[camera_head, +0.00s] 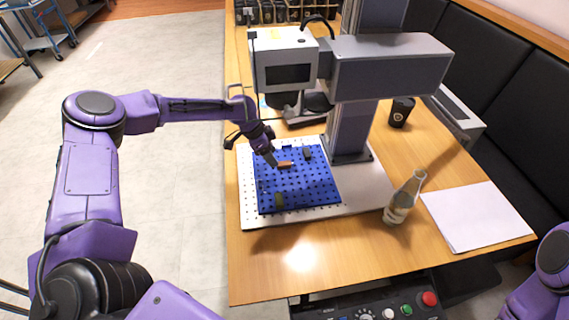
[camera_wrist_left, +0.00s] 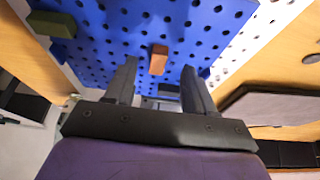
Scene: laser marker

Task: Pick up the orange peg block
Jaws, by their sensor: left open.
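The orange peg block (camera_head: 285,164) lies on the blue pegboard (camera_head: 315,192), right beside my left gripper. In the left wrist view the orange peg block (camera_wrist_left: 158,60) appears in line with the space between the two finger tips. My left gripper (camera_head: 272,161) is low over the board, pointing down, with its fingers apart and nothing held. Its open fingers (camera_wrist_left: 159,67) also show in the wrist view; whether they touch the board is unclear. My right gripper is out of view; only part of the right arm shows at the lower right.
An olive block (camera_head: 279,200) and a dark grey block (camera_head: 307,153) are also on the board. The laser marker head (camera_head: 285,62) and its column (camera_head: 348,128) stand close behind and right. A bottle (camera_head: 404,197), a black cup (camera_head: 400,112) and white paper (camera_head: 476,215) are farther right.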

